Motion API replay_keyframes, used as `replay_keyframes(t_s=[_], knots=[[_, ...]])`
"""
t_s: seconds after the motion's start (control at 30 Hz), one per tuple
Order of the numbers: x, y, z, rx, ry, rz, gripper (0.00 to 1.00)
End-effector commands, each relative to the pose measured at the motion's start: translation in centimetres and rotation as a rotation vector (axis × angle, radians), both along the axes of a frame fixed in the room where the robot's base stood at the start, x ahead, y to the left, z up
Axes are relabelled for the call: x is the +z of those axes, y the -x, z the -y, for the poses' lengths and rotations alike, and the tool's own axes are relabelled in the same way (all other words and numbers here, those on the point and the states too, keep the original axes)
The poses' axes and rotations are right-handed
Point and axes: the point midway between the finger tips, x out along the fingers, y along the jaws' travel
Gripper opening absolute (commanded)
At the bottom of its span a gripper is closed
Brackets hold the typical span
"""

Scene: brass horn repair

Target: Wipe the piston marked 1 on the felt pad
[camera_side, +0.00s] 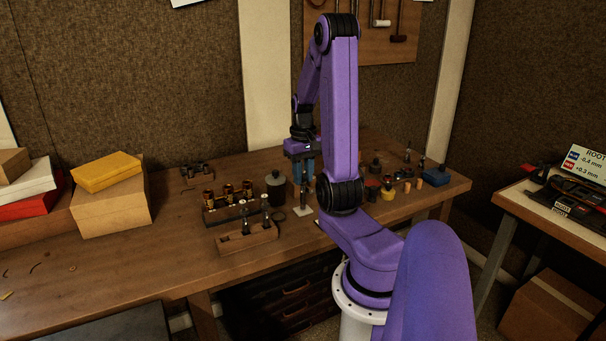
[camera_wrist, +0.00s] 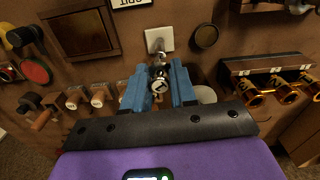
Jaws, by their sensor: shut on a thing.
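My gripper (camera_side: 304,180) has blue fingers and points down over the bench. In the wrist view my gripper (camera_wrist: 159,88) is shut on a metal piston (camera_wrist: 159,70), which stands between the fingers with its round, pale numbered cap towards the camera. I cannot read the number surely. The small white felt pad (camera_wrist: 167,37) lies just past the piston's lower end; in the side view the pad (camera_side: 303,211) is directly below the gripper. I cannot tell whether the piston touches it.
A block with several brass tubes (camera_side: 229,196) stands behind the rack. A dark jar (camera_side: 276,189) is close left of my gripper. Cardboard boxes (camera_side: 112,201) sit far left; the bench's left front is mostly clear.

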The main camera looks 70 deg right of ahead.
Motion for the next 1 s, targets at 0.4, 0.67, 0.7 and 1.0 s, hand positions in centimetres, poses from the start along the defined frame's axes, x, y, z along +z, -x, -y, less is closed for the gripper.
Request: replay_keyframes(t_s=[0.4,0.67,0.7,1.0], knots=[[-0.32,0.05,0.06,0.000,0.000,0.000,0.00],[-0.32,0.57,0.56,-0.002,0.000,0.000,0.00],[-0.32,0.65,0.64,-0.002,-0.001,-0.001,0.00],[-0.32,0.48,0.48,0.001,-0.001,-0.001,0.00]])
